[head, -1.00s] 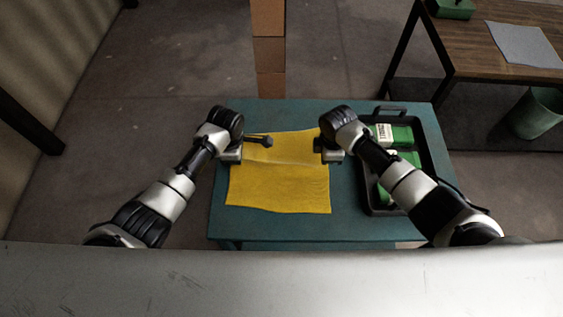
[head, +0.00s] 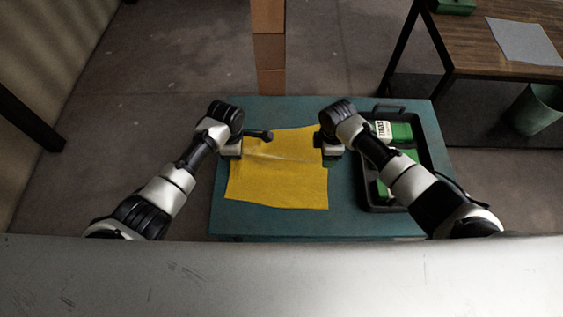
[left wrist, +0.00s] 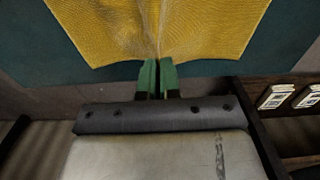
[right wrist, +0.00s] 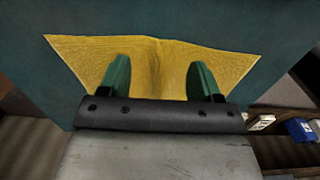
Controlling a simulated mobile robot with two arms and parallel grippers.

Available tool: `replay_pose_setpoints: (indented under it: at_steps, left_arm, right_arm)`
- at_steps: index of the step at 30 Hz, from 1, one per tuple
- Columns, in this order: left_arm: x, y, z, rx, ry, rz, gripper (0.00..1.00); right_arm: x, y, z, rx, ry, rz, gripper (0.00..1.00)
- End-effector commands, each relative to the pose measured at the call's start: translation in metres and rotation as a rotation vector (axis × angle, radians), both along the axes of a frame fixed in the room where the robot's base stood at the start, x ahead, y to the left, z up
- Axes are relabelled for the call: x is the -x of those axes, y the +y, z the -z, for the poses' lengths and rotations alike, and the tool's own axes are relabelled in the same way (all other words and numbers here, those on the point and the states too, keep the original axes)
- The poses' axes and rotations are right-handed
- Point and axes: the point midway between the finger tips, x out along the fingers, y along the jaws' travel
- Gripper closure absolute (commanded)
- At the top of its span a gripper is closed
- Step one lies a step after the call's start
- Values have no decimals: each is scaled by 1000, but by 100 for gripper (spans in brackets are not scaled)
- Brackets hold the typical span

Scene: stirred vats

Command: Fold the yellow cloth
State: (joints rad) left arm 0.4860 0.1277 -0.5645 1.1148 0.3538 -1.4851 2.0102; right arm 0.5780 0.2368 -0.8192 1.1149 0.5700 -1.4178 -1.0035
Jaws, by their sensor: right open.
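The yellow cloth (head: 285,187) lies spread on the teal table, with a crease running across it between my grippers. My left gripper (head: 240,149) is at the cloth's left edge. In the left wrist view its green fingers (left wrist: 158,66) are nearly together at the cloth's edge, and the cloth (left wrist: 205,25) puckers into a ridge there. My right gripper (head: 326,152) is at the right edge. In the right wrist view its fingers (right wrist: 160,72) are wide apart, with the cloth (right wrist: 165,75) and a ridge in it showing between them. The hands hide parts of both side edges.
A black tray (head: 428,165) with green-and-white boxes (head: 392,132) stands right of the cloth on the teal table (head: 240,218). A wooden table with a grey cloth (head: 524,42) and a green bin (head: 535,110) are at the right. A brown post (head: 269,50) rises behind.

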Motion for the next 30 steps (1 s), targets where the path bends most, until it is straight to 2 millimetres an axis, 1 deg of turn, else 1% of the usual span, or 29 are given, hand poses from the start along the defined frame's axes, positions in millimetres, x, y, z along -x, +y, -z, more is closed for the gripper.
replay_pose_setpoints:
  at_steps: [2,3,5,6,8,13,14,18,20,26,30]
  left_arm:
    - [0,0,0,0,0,0,100]
    - [0,0,0,0,0,0,91]
    - [0,0,0,0,0,0,82]
    - [0,0,0,0,0,0,76]
    - [0,0,0,0,0,0,67]
    - [0,0,0,0,0,0,67]
    - [0,0,0,0,0,0,66]
    - [0,0,0,0,0,0,44]
    - [0,0,0,0,0,0,35]
    - [0,0,0,0,0,0,35]
    - [0,0,0,0,0,0,14]
  right_arm:
    - [0,0,0,0,0,0,36]
    - [0,0,0,0,0,0,36]
    - [0,0,0,0,0,0,36]
    - [0,0,0,0,0,0,36]
    - [0,0,0,0,0,0,36]
    - [0,0,0,0,0,0,36]
    - [0,0,0,0,0,0,36]
    - [0,0,0,0,0,0,36]
    - [0,0,0,0,0,0,36]
    - [0,0,0,0,0,0,36]
    - [0,0,0,0,0,0,36]
